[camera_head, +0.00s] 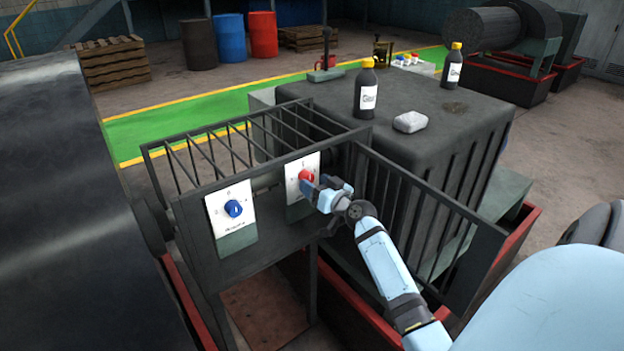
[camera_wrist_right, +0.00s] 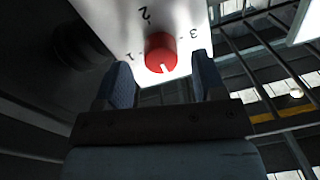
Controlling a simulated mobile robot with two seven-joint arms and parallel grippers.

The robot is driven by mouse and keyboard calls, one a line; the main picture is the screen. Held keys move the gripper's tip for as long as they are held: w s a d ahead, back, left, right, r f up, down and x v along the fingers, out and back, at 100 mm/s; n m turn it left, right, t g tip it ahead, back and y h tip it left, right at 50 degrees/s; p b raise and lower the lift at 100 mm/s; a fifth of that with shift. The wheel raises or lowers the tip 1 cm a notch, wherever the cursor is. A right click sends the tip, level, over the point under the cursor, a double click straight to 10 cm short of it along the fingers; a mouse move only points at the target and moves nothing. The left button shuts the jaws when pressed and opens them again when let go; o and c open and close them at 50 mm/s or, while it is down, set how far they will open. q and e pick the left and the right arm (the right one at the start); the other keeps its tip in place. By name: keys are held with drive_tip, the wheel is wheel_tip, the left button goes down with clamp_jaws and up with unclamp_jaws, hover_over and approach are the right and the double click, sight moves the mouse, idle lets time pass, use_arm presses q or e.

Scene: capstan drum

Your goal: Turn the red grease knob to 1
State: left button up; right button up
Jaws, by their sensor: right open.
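The red grease knob (camera_head: 305,175) sits on a white plate (camera_head: 291,200) on the dark railing panel. In the right wrist view the red knob (camera_wrist_right: 161,50) shows close up, with the numbers 1, 2 and 3 on the plate around it. A white mark on the knob shows at its lower edge in that view; I cannot tell surely which number it indicates. My right gripper (camera_head: 310,188) is at the knob. In the wrist view its fingers (camera_wrist_right: 162,62) are open, one on each side of the knob with gaps visible. My left gripper is not in view.
A blue knob (camera_head: 233,208) on another white plate is to the left on the same panel. A barred guard (camera_head: 430,225) extends to the right. Behind it a dark housing (camera_head: 440,120) carries two black bottles and a pale lump. A large dark drum (camera_head: 50,200) fills the left side.

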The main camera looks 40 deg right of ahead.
drive_tip(key=shift+w, duration=0.85)
drive_tip(key=shift+c, duration=0.5)
drive_tip(key=c, duration=0.8)
drive_tip(key=shift+c, duration=0.2)
